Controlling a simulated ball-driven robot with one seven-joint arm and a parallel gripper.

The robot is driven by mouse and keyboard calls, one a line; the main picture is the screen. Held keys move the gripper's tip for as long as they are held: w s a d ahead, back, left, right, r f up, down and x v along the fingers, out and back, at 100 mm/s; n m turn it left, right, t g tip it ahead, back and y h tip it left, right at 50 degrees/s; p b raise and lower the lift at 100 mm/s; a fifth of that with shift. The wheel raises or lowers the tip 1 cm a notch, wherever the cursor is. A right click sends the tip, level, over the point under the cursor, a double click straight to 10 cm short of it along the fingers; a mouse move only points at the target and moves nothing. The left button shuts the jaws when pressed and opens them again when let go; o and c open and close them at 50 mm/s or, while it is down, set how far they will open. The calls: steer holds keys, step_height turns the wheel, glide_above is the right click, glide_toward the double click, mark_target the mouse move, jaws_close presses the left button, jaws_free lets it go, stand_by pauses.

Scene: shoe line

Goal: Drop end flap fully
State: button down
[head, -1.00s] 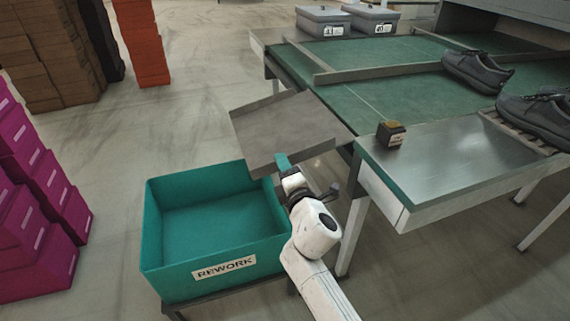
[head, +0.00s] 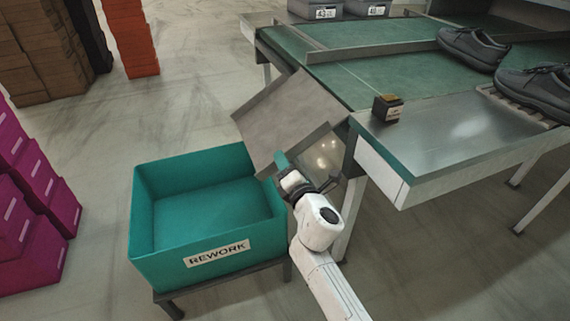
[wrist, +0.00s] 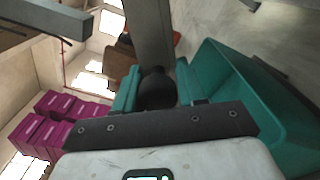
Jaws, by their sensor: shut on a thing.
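The end flap (head: 288,118) is a flat grey panel hinged at the left end of the green-topped line table (head: 345,75). It slopes down away from the table, above and behind the right side of the teal REWORK bin. My gripper (head: 281,163) is at its lower front edge. In the wrist view my gripper (wrist: 157,82) has its teal fingers on either side of a dark round knob (wrist: 157,92), shut on it. The grey flap (wrist: 150,35) rises just beyond. The hinge and the flap's underside are mostly hidden.
The teal REWORK bin (head: 205,254) stands empty on a low stand left of my arm. A small dark box (head: 387,108) sits on the metal worktop. Dark shoes (head: 470,48) lie on the line. Magenta boxes (head: 40,190) stack at the left. The floor behind the bin is clear.

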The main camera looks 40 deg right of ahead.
steer(key=shift+f, duration=0.1)
steer(key=c, duration=0.8)
jaws_free()
steer(key=shift+o, duration=0.2)
steer(key=v, duration=1)
steer(key=shift+s, duration=0.4)
